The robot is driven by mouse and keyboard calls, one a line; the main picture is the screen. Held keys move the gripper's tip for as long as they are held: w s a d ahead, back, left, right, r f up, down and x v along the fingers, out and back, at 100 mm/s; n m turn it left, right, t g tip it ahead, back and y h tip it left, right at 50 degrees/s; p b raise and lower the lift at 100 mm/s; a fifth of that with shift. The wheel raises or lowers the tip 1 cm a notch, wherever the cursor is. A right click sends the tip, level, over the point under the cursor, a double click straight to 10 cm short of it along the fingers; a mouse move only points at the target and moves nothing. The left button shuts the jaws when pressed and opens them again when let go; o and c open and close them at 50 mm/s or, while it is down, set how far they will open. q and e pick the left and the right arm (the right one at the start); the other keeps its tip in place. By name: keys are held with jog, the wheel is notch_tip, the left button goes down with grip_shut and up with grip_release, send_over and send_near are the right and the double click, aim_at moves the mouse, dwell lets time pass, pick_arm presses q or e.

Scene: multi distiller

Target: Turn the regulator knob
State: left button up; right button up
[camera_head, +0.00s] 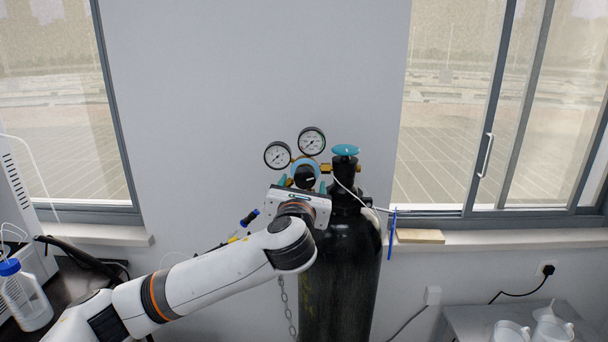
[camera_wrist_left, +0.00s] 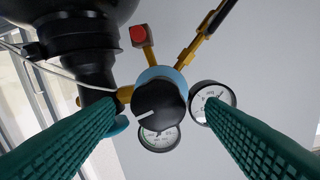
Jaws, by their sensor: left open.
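The regulator knob (camera_head: 304,176) is black and round, set in a light-blue regulator body below two white-faced gauges (camera_head: 311,141) in the head view. In the left wrist view the knob (camera_wrist_left: 160,106) shows a white pointer line and sits near the middle, with the gauges (camera_wrist_left: 213,102) beside and below it. My left gripper (camera_wrist_left: 155,120) is open, its two green fingers on either side of the knob's line with a gap around it; no contact shows. My right gripper is not in view.
A tall black gas cylinder (camera_head: 342,265) with a teal valve handle (camera_head: 345,150) stands right of my wrist. A chain (camera_head: 288,305) hangs beside it. A wooden block (camera_head: 420,236) lies on the right sill. A bottle (camera_head: 24,295) stands at the left, and white cups (camera_head: 552,330) at the lower right.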

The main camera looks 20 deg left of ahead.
aim_at(304, 181)
pick_arm(q)
jog(key=shift+p+x, duration=0.3)
jog(key=shift+x, duration=1.5)
jog(key=shift+d, duration=0.1)
jog(key=c, duration=1)
jog(key=shift+o, duration=0.2)
